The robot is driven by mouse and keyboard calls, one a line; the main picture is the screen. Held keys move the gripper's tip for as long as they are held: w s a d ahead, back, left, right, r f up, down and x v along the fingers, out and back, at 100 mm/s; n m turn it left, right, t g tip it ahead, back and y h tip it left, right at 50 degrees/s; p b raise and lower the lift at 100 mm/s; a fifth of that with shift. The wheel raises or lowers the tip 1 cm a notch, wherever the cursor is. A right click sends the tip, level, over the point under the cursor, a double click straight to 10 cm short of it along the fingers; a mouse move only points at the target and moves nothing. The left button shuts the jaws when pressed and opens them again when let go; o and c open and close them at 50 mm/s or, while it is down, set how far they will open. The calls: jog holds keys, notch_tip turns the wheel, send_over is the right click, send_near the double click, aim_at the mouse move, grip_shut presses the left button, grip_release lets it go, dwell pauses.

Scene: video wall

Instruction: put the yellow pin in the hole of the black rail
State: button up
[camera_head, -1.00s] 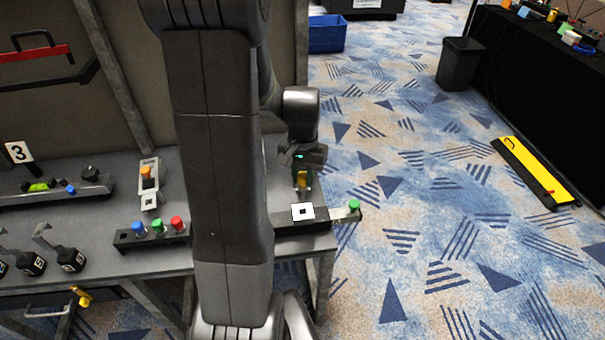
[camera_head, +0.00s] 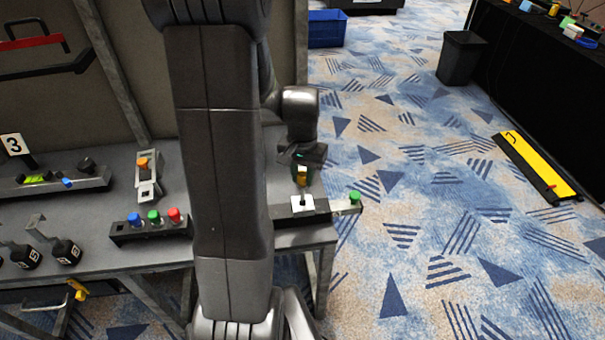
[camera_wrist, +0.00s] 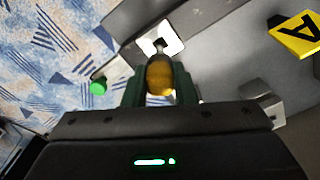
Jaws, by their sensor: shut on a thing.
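My gripper (camera_head: 302,168) is shut on the yellow pin (camera_wrist: 160,76), with one dark green finger on each side of it. The pin also shows in the head view (camera_head: 302,178), above the right end of the bench. In the wrist view the shaft's end overlaps the dark hole in the white plate (camera_wrist: 174,42). The pin hides most of the hole, and I cannot tell whether the tip is above it or in it.
A green knob (camera_head: 355,196) sits on a metal strip at the rail's right end. On the bench (camera_head: 140,259), left of my arm, stand a block with blue, green and red knobs (camera_head: 151,226) and an orange-knobbed fixture (camera_head: 147,176).

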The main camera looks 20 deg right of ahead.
jog(key=shift+f+b, duration=0.4)
jog(key=shift+f, duration=0.1)
dwell(0.7)
jog(key=shift+f+b, duration=0.5)
jog(key=shift+f, duration=0.15)
jog(key=shift+f, duration=0.15)
jog(key=shift+f+b, duration=1.25)
jog(key=shift+f, duration=0.15)
jog(key=shift+f, duration=0.15)
jog(key=shift+f+b, duration=0.55)
jog(key=shift+f, duration=0.15)
